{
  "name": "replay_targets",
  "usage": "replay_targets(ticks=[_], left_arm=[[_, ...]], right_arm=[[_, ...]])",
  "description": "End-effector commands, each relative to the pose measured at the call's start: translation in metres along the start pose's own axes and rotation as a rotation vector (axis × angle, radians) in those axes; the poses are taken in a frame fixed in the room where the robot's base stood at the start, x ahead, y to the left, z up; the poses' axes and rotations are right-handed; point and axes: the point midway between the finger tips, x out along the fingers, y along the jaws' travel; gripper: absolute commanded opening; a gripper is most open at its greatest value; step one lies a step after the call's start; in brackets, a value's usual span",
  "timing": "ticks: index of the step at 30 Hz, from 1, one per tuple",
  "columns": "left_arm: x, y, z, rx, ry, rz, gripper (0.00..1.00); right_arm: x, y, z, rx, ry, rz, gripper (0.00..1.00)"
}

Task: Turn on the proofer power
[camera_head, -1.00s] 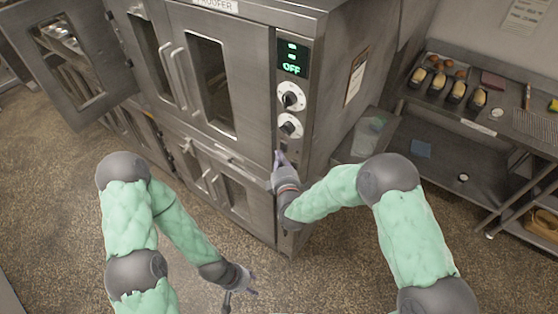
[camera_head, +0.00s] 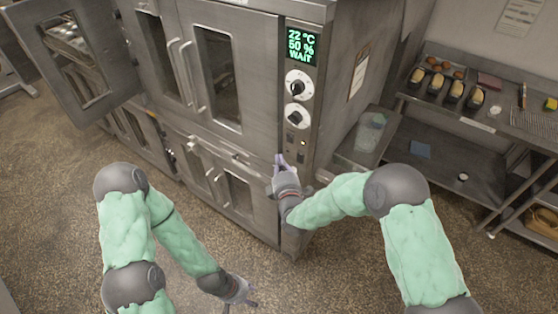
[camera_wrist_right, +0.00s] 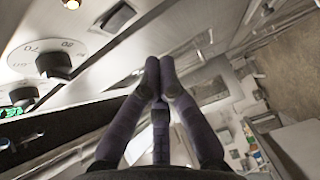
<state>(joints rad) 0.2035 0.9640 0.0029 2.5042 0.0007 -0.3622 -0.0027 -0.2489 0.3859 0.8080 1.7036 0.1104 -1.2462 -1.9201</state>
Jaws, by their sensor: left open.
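The proofer (camera_head: 262,75) is a steel cabinet with a control panel at its right front edge. Its display (camera_head: 301,46) glows green and reads 22 °C, 50 % and WAIT. Two dials sit below it, an upper dial (camera_head: 298,84) and a lower dial (camera_head: 296,117). In the right wrist view a dark rocker switch (camera_wrist_right: 118,17) and a lit amber lamp (camera_wrist_right: 71,4) show on the panel. My right gripper (camera_head: 280,160) is just below these controls; its fingertips (camera_wrist_right: 159,66) are together and empty, apart from the switch. My left gripper (camera_head: 246,303) is open and empty, low before the proofer.
The proofer's upper left door (camera_head: 70,75) stands open. Speckled floor (camera_head: 60,215) is clear around my arms.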

Motion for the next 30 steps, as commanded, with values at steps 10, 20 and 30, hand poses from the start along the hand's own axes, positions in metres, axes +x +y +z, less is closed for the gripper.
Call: replay_targets(ticks=[10, 20, 30], left_arm=[[0.004, -0.001, -0.001, 0.001, 0.002, 0.000, 0.48], [0.006, -0.002, -0.001, 0.001, 0.002, 0.000, 0.48], [0.006, -0.002, -0.001, 0.001, 0.002, 0.000, 0.48]], right_arm=[[-0.055, -0.005, 0.000, 0.001, 0.000, 0.002, 0.00], [-0.084, -0.008, 0.001, 0.001, -0.002, 0.002, 0.00], [-0.085, -0.008, 0.001, 0.001, -0.002, 0.002, 0.00]])
